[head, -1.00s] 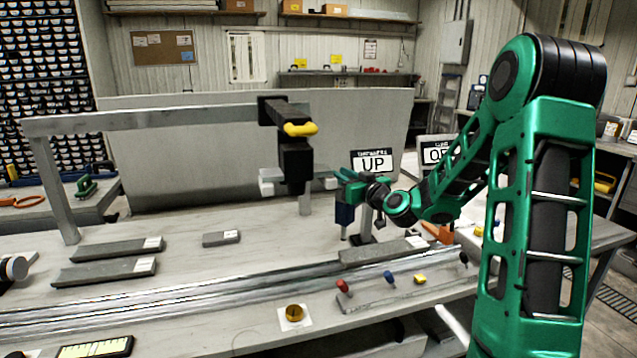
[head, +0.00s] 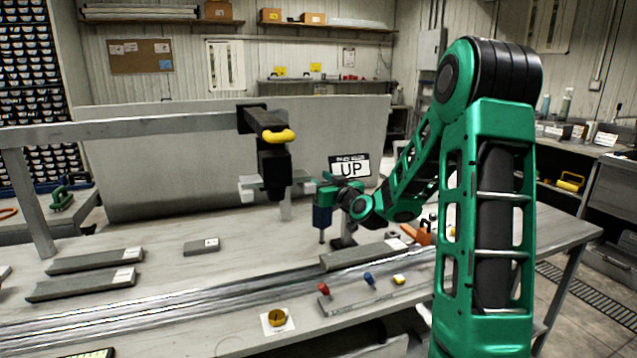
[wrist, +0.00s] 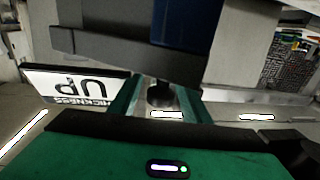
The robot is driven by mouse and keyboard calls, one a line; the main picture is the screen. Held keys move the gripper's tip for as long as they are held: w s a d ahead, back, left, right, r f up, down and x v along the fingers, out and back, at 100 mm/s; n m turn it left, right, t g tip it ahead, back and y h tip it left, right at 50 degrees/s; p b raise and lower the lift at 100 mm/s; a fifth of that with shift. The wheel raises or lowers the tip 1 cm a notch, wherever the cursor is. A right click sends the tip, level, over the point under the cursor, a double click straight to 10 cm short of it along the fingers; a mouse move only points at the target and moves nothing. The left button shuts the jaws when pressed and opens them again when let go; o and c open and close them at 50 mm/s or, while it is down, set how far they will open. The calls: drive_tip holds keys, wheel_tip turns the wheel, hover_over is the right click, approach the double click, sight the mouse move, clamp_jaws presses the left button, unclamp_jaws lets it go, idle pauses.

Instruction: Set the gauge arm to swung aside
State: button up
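The thickness gauge has a dark blue cylinder (head: 322,217) with a thin tip pointing down over the bench. In the wrist view a dark grey bar (wrist: 95,52), which looks like the gauge arm, runs across in front of the blue cylinder (wrist: 182,22). A black-and-white sign (head: 350,167) reading "UP" stands just behind the gauge, and it also shows in the wrist view (wrist: 75,86). My gripper (head: 330,188) is beside the gauge top. In the wrist view its green fingers (wrist: 158,98) are apart, with a dark round knob (wrist: 160,94) between them. I see a gap beside the knob.
A dark block with a yellow handle (head: 275,136) hangs from a grey beam just left of the gauge. Grey core pieces (head: 95,260) lie on the bench at left. Red, blue and yellow knobs (head: 369,279) line the front. An orange object (head: 422,233) lies right of the gauge.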

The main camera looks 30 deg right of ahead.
drive_tip(key=shift+s, duration=0.15)
drive_tip(key=s, duration=1)
drive_tip(key=shift+s+a, duration=0.15)
drive_tip(key=shift+a, duration=0.2)
drive_tip(key=shift+c, duration=0.5)
